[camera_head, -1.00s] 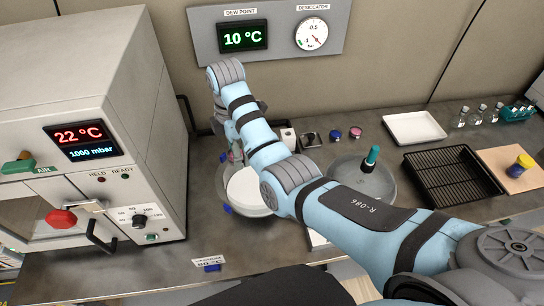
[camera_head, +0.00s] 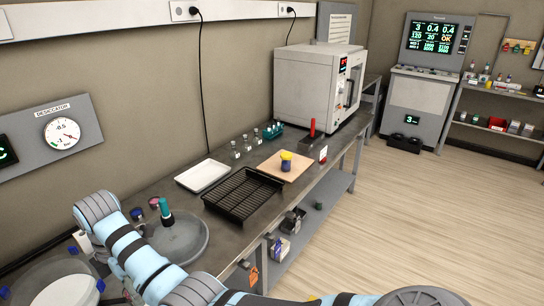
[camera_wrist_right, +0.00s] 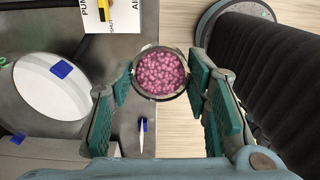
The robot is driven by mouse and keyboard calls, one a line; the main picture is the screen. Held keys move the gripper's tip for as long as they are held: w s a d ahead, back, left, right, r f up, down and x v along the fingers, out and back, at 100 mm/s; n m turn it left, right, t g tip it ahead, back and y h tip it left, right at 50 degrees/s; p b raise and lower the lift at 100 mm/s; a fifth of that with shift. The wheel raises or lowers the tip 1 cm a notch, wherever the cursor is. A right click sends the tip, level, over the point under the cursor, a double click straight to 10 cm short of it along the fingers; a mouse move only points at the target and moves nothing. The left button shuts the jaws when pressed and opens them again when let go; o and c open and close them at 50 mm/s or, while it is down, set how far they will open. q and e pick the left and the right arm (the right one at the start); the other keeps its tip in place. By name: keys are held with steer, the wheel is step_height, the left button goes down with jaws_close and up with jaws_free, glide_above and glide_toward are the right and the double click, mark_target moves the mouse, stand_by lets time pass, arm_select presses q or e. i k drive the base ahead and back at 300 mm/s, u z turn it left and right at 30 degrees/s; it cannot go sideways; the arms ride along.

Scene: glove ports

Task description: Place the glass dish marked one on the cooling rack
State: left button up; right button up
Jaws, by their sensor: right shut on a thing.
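The cooling rack (camera_head: 243,197) is a black wire grid tray on the bench in the head view, and it looks empty. My right gripper (camera_wrist_right: 160,80) is shut on a small round dish (camera_wrist_right: 160,72) full of pink beads, seen from above in the wrist view. No mark shows on the dish. It appears above the bench's front edge, apart from the rack. In the head view my right arm crosses the bottom left; its gripper and the dish cannot be made out there. My left gripper is not in view.
The open bowl with a white plate (camera_head: 70,290) is at the bottom left. The lid with a green knob (camera_head: 180,240) lies between it and the rack. A white tray (camera_head: 203,175), small bottles (camera_head: 240,147) and a wooden board (camera_head: 283,166) with a yellow-and-blue object surround the rack.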

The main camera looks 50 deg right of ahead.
mark_target(254, 188)
steer(key=k, duration=0.4)
steer(key=z, duration=1.8)
steer(key=i, duration=1.6)
steer(key=u, duration=1)
steer(key=i, duration=0.45)
steer(key=u, duration=0.75)
